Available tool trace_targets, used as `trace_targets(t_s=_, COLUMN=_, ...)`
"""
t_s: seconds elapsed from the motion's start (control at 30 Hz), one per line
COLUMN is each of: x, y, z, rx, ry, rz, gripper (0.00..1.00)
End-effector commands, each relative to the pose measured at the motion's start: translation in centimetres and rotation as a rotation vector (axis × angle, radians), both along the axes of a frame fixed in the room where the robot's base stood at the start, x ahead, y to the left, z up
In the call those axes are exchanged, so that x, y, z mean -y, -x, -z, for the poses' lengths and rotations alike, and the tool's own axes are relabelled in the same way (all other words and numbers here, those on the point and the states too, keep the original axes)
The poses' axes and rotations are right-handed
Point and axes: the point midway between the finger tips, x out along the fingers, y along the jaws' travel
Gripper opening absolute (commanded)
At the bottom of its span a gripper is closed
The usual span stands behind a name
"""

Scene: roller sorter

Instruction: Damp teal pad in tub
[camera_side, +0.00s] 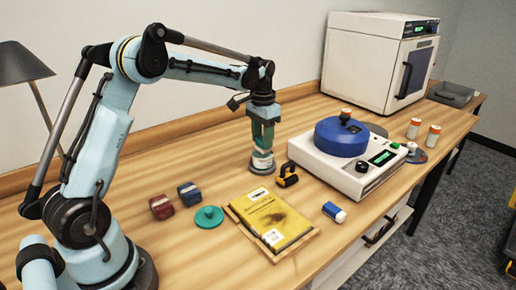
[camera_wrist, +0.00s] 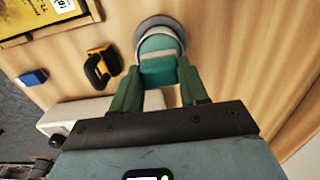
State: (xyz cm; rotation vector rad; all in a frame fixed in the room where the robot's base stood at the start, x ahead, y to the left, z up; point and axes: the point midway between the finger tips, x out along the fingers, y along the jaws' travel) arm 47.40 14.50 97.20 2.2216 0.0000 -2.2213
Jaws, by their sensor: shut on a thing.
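My gripper (camera_wrist: 168,95) points down and is shut on a teal pad (camera_wrist: 160,73). The pad sits between the two green fingers. Its lower end is paler and lies over or inside the round opening of a grey tub (camera_wrist: 164,21). In the side view, my gripper (camera_side: 264,146) is directly above the tub (camera_side: 262,167), which stands upright on the table and has a pale label. I cannot tell how deep the pad reaches or whether it touches the tub floor.
A round teal lid-like disc with a knob (camera_side: 208,217) lies near two small blocks (camera_side: 161,207). A yellow book (camera_side: 270,218) on a wooden board, a yellow-black tool (camera_side: 287,175) and a white machine with a blue top (camera_side: 341,137) stand to the right.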

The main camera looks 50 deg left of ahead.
Motion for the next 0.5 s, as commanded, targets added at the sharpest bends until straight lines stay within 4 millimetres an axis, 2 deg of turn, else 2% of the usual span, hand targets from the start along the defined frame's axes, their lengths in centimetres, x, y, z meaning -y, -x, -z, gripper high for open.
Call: trace_targets(t_s=0.5, x=0.0, y=0.0, z=0.56, rx=0.0, ry=0.0, rz=0.0, gripper=0.08)
